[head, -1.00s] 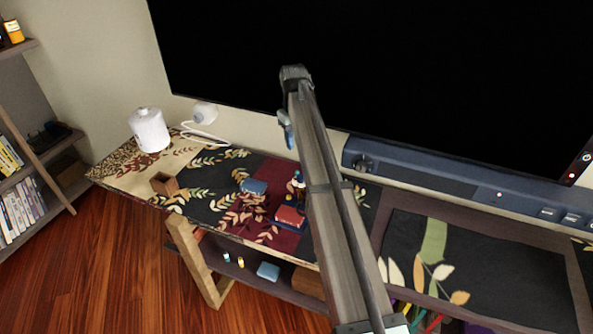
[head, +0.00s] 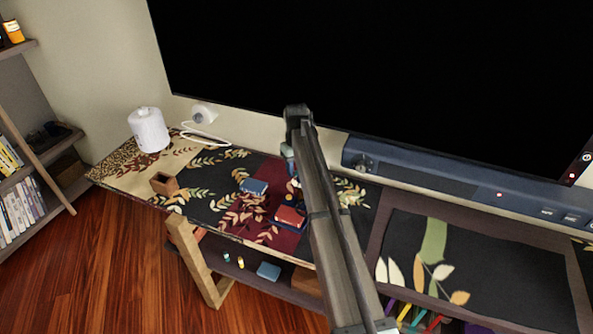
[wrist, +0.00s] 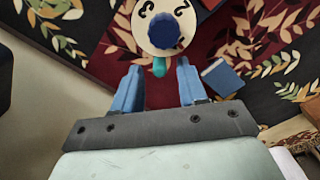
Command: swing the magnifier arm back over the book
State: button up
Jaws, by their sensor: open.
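A cream disc (wrist: 148,28) with dark markings and a blue knob (wrist: 163,32) on it shows at the top of the wrist view. A teal tab (wrist: 159,67) sticks out from its edge. My gripper (wrist: 158,72) is open, with its two blue fingers on either side of the tab; I cannot tell whether they touch it. A red book (head: 290,216) lies on the table in the head view, close to my arm. I cannot make out a magnifier lens; my arm hides part of this area.
A small blue book (head: 253,187) lies left of the red one; it also shows in the wrist view (wrist: 222,77). An open brown box (head: 164,183) and a white canister (head: 149,129) stand further left. A large black screen (head: 380,70) rises behind the table.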

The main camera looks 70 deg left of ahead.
jog(key=shift+f, duration=0.7)
grip_shut()
